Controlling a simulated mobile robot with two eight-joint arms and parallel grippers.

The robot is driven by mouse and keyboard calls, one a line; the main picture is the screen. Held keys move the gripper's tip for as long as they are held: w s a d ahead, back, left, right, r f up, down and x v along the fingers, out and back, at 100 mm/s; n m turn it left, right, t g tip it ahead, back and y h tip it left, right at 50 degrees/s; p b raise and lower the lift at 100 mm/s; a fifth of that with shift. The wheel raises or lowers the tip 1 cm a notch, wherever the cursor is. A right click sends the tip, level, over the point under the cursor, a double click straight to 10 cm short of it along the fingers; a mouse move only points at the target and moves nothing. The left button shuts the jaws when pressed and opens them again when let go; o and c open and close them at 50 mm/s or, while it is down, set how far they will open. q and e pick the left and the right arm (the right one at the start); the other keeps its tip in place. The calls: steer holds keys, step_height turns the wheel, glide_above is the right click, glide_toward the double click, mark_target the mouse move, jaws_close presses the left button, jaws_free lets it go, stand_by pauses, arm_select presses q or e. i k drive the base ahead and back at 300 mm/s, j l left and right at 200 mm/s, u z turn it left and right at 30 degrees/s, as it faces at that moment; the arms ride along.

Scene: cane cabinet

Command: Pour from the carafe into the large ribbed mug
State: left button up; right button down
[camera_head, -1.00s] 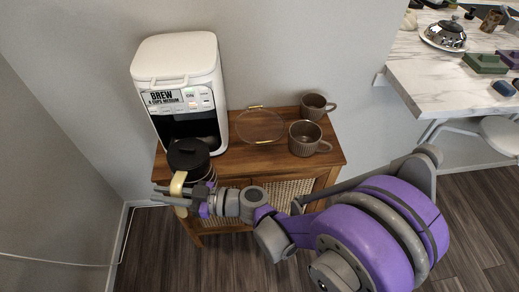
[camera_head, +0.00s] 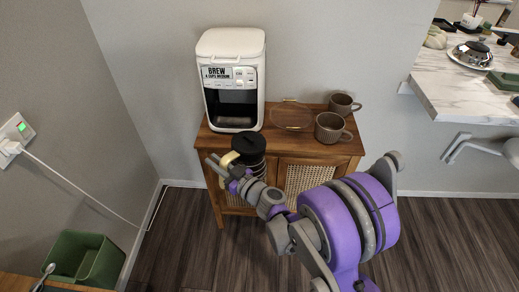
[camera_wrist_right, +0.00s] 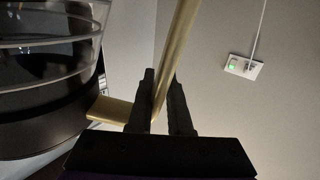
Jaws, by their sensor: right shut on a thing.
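The carafe (camera_head: 250,147) has a black lid, a dark see-through body and a pale gold handle. It is upright, just in front of the cabinet top's front edge, below the coffee maker. My right gripper (camera_head: 220,170) is shut on the carafe's handle, to the left of its body. In the right wrist view the handle (camera_wrist_right: 178,50) runs between the two fingers, with the carafe body (camera_wrist_right: 45,85) at left. The large ribbed mug (camera_head: 328,128) is brown and stands upright on the cabinet's right, handle to the right. My left gripper is not in view.
The white coffee maker (camera_head: 232,75) stands on the left of the wooden cabinet (camera_head: 290,143). A round clear glass dish (camera_head: 292,116) lies between it and the mugs. A smaller brown mug (camera_head: 342,104) is behind the large one. A marble counter (camera_head: 460,92) is at right.

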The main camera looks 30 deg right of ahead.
mark_target(334, 132)
steer(key=z, duration=0.85)
steer(key=i+l+z, duration=0.15)
steer(key=z, duration=0.25)
steer(key=i+l+z, duration=0.2)
steer(key=z, duration=0.2)
steer(key=i, duration=0.65)
steer(key=k, duration=0.15)
